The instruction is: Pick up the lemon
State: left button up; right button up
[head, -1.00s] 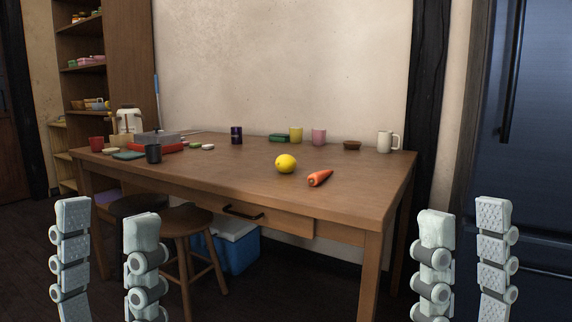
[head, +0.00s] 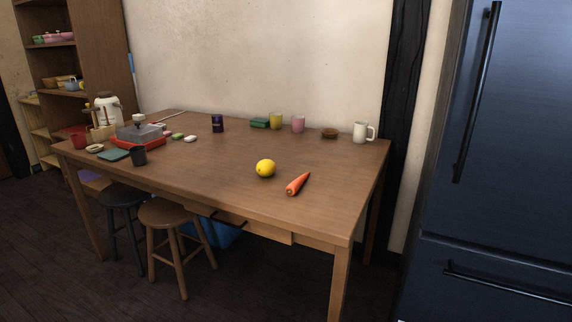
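A yellow lemon (head: 265,168) lies on the wooden table (head: 220,172), near the middle of its top. An orange carrot (head: 298,184) lies just to its right and nearer the front edge, apart from it. Neither of my grippers shows in the head view now, so nothing is seen holding the lemon.
A white mug (head: 362,132), a brown bowl (head: 330,133), pink (head: 298,124) and yellow (head: 276,121) cups stand along the back. Stools (head: 166,214) stand in front. A dark fridge (head: 500,150) stands right.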

aim_at(266, 167)
jog(key=j+z, duration=0.2)
jog(key=z, duration=0.2)
jog(key=j+z, duration=0.2)
jog(key=z, duration=0.2)
jog(key=j+z, duration=0.25)
jog(key=z, duration=0.15)
jog(key=j+z, duration=0.2)
jog(key=j, duration=0.15)
jog(key=k+j+z, duration=0.2)
jog(key=j, duration=0.15)
jog(key=j+z, duration=0.15)
jog(key=j, duration=0.2)
jog(key=k, duration=0.05)
